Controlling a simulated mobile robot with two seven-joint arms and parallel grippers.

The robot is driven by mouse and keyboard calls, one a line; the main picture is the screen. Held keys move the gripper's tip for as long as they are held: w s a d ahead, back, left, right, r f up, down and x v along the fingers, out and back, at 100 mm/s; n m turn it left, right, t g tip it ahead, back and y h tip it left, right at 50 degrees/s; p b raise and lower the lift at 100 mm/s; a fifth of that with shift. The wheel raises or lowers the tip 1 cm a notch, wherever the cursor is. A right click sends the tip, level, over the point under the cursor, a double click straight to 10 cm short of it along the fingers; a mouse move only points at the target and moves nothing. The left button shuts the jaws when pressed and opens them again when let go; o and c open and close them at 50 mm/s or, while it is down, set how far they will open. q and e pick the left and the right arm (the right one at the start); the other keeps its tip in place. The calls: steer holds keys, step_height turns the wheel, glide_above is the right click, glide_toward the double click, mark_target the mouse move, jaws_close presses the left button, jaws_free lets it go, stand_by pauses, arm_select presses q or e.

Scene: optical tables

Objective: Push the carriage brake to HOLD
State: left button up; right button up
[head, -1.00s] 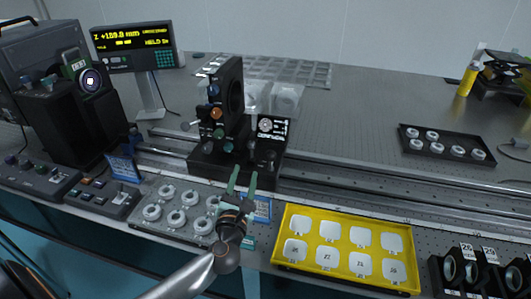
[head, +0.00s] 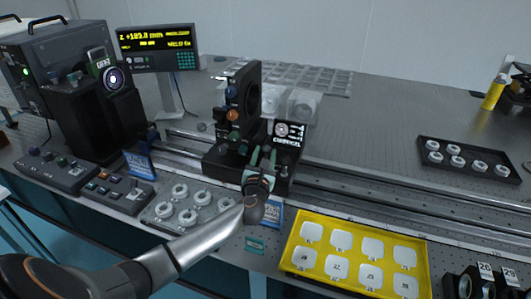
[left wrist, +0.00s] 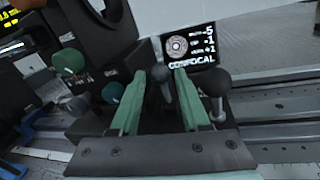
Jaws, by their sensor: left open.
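The black carriage (head: 224,161) sits on the rail at the middle of the head view, bearing an upright optic mount and a small CONFOCAL display (head: 288,134). My left gripper (head: 263,152) reaches over the carriage's front, its two green fingers apart. In the left wrist view, a short dark lever (left wrist: 161,88) stands between the open fingers (left wrist: 161,74), with no clear contact. I cannot read a HOLD mark or tell which lever is the brake. My right gripper is not in view.
A yellow tray (head: 288,262) with white pieces lies front right of the carriage. A grey plate of rings (head: 152,217) and control boxes (head: 62,172) are at the left. The rail (head: 345,190) runs clear to the right. A black ring tray (head: 425,146) lies far right.

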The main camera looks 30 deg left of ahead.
arm_select(q)
steer(key=shift+x, duration=0.75)
jaws_close()
